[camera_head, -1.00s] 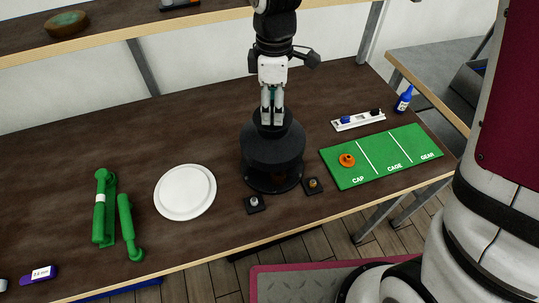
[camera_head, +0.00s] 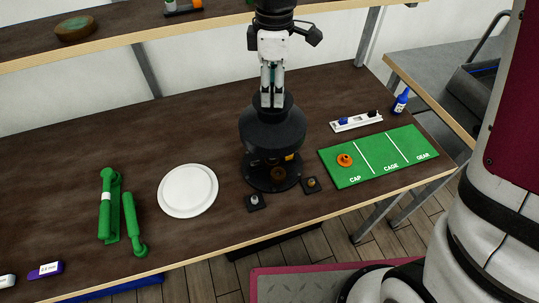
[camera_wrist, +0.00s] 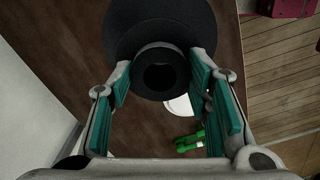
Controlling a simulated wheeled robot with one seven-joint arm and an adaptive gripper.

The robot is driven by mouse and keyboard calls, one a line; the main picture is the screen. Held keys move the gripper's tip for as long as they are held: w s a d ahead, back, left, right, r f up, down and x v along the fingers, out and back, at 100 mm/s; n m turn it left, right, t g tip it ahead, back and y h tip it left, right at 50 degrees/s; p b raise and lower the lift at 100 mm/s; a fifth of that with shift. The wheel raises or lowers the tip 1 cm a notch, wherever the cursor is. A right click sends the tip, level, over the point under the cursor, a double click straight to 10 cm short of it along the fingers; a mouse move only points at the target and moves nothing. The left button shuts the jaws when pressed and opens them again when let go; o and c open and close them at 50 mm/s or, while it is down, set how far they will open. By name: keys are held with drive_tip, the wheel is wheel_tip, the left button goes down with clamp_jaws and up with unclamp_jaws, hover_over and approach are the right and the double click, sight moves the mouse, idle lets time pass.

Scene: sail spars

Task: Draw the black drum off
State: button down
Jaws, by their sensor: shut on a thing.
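The black drum (camera_head: 272,130) hangs from my gripper (camera_head: 271,98), a little above the round black base (camera_head: 268,184) on the bench. A gap shows between drum and base, with small brownish parts (camera_head: 278,173) visible inside it. My gripper is shut on the drum's narrow top neck. In the wrist view, the teal-padded fingers stand on either side of the neck (camera_wrist: 160,50), whose open bore faces the camera. The drum's wide flange (camera_wrist: 118,40) spreads beyond it.
A green mat (camera_head: 385,170) marked CAP, CAGE and GEAR lies right of the base, with an orange cap (camera_head: 345,160) on CAP. A white plate (camera_head: 188,190) and green tools (camera_head: 108,205) lie left.

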drive_tip(key=shift+r+p, duration=0.45)
drive_tip(key=shift+r, duration=2.05)
